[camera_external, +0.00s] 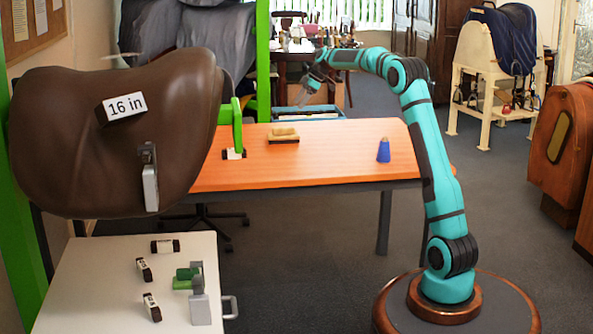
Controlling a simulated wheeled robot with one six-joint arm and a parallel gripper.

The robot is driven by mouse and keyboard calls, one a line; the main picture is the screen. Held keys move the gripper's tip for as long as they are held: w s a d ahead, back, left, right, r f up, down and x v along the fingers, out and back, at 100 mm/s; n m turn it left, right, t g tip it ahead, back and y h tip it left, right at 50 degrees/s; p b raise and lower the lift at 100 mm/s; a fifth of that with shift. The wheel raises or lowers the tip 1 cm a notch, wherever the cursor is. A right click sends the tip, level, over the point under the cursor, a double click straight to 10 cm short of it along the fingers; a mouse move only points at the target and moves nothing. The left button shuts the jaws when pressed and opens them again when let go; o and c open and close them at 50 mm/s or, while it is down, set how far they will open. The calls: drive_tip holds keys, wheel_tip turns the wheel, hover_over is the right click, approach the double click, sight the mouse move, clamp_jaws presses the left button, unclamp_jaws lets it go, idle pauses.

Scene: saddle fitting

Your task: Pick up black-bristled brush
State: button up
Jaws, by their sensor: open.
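My gripper (303,98) hangs above the far side of the orange table (330,165), open and empty, with its fingers pointing down. A tan block-shaped thing (285,133) with a thin dark edge underneath lies on the table, nearer the camera and a little left of my gripper. It looks like the brush, but its bristles are too small to make out. My gripper is apart from it.
A brown saddle (175,110) with a "16 in" label hangs front left, above a white cabinet (85,280) holding small dark blocks. The table's middle is clear.

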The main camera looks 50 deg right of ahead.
sight(281, 134)
drive_tip(key=x, duration=1.6)
drive_tip(key=shift+f, duration=0.1)
drive_tip(key=shift+d, duration=0.1)
drive_tip(key=c, duration=1.1)
drive_tip(key=shift+c, duration=0.2)
